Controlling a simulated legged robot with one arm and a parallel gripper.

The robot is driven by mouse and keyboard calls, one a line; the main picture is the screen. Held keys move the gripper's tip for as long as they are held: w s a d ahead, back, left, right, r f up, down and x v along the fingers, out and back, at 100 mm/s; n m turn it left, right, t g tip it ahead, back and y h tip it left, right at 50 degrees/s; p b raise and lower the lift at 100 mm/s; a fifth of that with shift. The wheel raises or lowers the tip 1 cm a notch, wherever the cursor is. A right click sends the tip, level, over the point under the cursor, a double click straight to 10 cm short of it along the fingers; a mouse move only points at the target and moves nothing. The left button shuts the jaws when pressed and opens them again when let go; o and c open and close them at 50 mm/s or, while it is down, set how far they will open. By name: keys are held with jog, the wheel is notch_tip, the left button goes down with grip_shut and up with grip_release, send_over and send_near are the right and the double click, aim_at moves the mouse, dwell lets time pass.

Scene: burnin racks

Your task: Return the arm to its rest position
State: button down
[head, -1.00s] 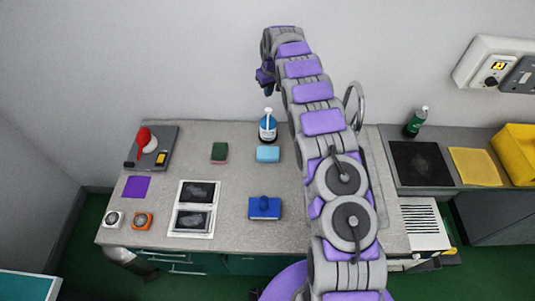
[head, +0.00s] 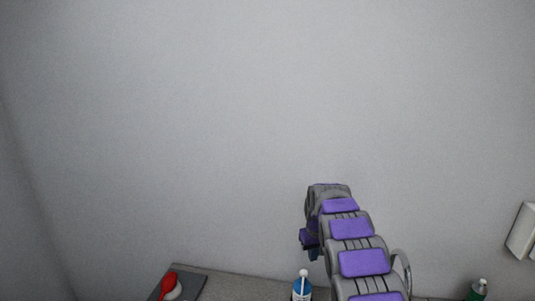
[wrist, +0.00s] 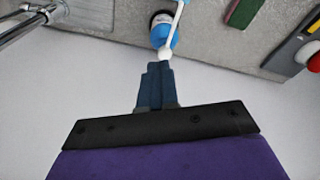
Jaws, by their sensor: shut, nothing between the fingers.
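My arm stretches up from the bottom right of the head view, with grey and purple links. My gripper (head: 313,253) hangs at its far end, in front of the pale wall. In the wrist view the dark blue fingers (wrist: 157,72) are together with nothing between them. A blue bottle with a white pump (wrist: 163,32) stands just past the fingertips in that view. I cannot tell the exact gap between them. The bottle also shows at the bottom edge of the head view (head: 302,290), below the gripper.
A metal tap (wrist: 32,22) is at the left of the wrist view. A green sponge (wrist: 243,12) and a dark tray with a red item (head: 171,282) lie on the counter. A green bottle (head: 478,291) and a wall box (head: 522,230) are at the right. The wall above is bare.

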jog(key=s+r+m+g+b, duration=0.1)
jog(key=s+r+b, duration=0.2)
jog(key=s, duration=1)
jog(key=s+r+m+g+b, duration=0.1)
jog(key=s+r+b, duration=0.15)
jog(key=s, duration=0.95)
jog(key=s+f+b, duration=0.2)
jog(key=s+f, duration=0.1)
jog(key=s, duration=1.2)
jog(key=s+a+f+m+g+b, duration=0.1)
jog(key=s+f+b, duration=0.2)
jog(key=s, duration=1.2)
jog(key=shift+a+f, duration=0.25)
jog(key=shift+f, duration=0.45)
